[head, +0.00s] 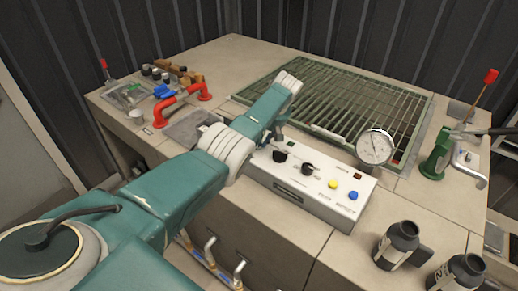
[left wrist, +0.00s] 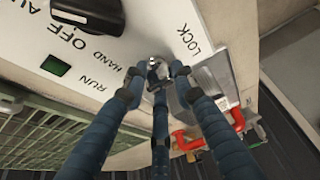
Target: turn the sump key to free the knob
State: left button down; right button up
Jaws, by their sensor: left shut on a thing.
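The sump key (left wrist: 155,72) is a small metal piece at the LOCK mark on the white control panel (head: 300,185). My left gripper (left wrist: 155,76) has its three blue fingers closed around the key, which they partly cover. In the head view my left arm hides most of the gripper and the key at the panel's left end. A black knob (left wrist: 88,14), marked OFF and HAND, sits beside the lock; it also shows in the head view (head: 280,156). The key's exact angle is hard to tell. My right gripper is out of view.
A second black knob (head: 308,168), a yellow button (head: 332,185) and a blue button (head: 353,195) lie farther right on the panel. A gauge (head: 374,147) stands behind it. A red handle (head: 182,98), green grating (head: 345,90) and dark bottle (head: 398,243) surround the panel.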

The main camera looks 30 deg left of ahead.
pick_arm(q)
jog(key=shift+w+a+r+n+b, duration=0.2)
jog(key=shift+w+r+n+b, duration=0.15)
jog(key=shift+b, duration=0.45)
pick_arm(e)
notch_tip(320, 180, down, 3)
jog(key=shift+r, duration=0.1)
pick_arm(q)
jog(key=shift+a+r+n, duration=0.1)
jog(key=shift+r+n, duration=0.05)
jog(key=shift+n, duration=0.1)
jog(key=c, duration=1.4)
grip_release()
jog(key=shift+o, duration=0.2)
jog(key=shift+s+f, duration=0.15)
jog(key=shift+f, duration=0.15)
jog(key=shift+d+r, duration=0.25)
jog(key=shift+r, duration=0.15)
jog(key=v, duration=1.1)
